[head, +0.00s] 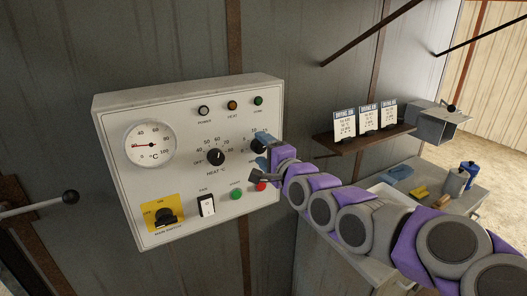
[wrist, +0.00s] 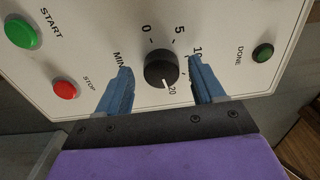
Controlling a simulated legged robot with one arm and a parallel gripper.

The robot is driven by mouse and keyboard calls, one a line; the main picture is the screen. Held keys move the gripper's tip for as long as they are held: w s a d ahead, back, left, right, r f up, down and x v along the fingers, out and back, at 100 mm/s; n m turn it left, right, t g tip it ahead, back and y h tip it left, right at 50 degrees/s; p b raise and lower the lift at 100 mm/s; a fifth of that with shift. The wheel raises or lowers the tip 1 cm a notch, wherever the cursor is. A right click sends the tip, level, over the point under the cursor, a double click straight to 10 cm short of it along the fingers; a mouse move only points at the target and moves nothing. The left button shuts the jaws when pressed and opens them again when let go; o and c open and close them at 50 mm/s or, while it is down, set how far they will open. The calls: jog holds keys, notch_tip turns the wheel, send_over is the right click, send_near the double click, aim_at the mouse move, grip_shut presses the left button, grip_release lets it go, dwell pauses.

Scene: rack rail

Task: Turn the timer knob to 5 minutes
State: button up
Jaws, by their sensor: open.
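The timer knob (wrist: 161,66) is a round black dial on the white control panel (head: 110,128). In the wrist view its white pointer line aims down at the 20 mark, and the 0, 5 and 10 marks show above and to the right. My gripper (wrist: 159,68) is open, with one blue finger on each side of the knob and a visible gap at both sides. In the head view my gripper (head: 266,162) is at the panel's right side and partly hides the timer knob (head: 257,146).
A heat knob (head: 215,157) sits left of the timer. Green start (wrist: 21,32) and red stop (wrist: 65,89) buttons and a done lamp (wrist: 262,52) are near my fingers. A yellow-backed main switch (head: 166,216) is lower left. A card shelf (head: 350,144) stands right.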

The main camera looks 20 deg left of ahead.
jog(key=c, duration=1.1)
jog(key=shift+o, duration=0.2)
